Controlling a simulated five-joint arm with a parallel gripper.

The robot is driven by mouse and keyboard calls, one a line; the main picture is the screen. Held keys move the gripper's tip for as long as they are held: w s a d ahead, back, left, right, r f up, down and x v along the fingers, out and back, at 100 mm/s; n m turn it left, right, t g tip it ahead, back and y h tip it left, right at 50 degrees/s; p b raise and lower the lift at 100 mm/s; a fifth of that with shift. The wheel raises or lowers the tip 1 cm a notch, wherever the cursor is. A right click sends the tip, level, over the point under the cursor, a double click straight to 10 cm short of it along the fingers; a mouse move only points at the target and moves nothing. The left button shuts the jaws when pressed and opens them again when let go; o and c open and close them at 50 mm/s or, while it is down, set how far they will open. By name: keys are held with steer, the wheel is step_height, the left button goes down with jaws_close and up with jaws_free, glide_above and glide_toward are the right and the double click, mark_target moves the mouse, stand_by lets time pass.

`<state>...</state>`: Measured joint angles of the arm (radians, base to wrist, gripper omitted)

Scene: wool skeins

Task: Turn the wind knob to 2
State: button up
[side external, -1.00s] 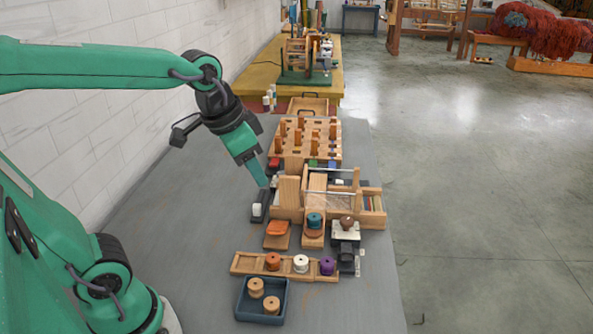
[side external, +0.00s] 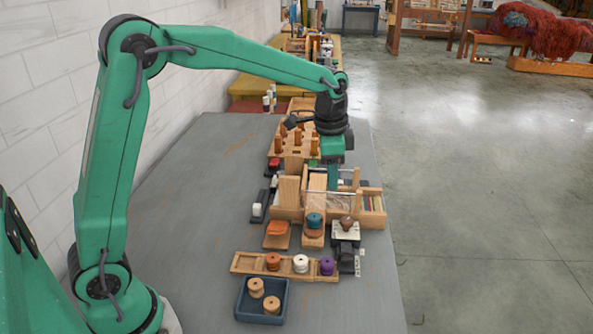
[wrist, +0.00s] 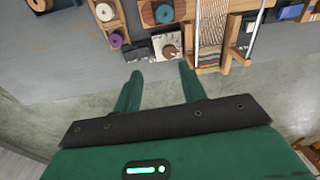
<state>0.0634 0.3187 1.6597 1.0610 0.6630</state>
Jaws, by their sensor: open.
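The wind knob (side external: 346,223) is a small brown round knob on a white plate, at the right front of the wooden loom-like unit. In the wrist view the knob (wrist: 169,51) sits on its pale dial plate, just beyond my fingertips. The dial's marks are too small to read, so I cannot tell its setting. My gripper (side external: 333,186) points down over the wooden unit, behind the knob in the side view. In the wrist view my gripper (wrist: 160,70) has its two green fingers apart with nothing between them.
A teal spool (side external: 314,220) stands left of the knob. A wooden rack (side external: 245,262) holds orange, white and purple spools in front, with a blue tray (side external: 245,302) nearer. Upright wooden posts (side external: 356,180) rise beside my gripper. The grey table (side external: 190,235) is clear at left.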

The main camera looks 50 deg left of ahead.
steer(key=m+g, duration=0.1)
steer(key=m, duration=0.1)
glide_above(347, 220)
step_height(347, 220, down, 7)
steer(key=shift+f, duration=0.15)
steer(key=shift+f, duration=3.75)
steer(key=c, duration=0.7)
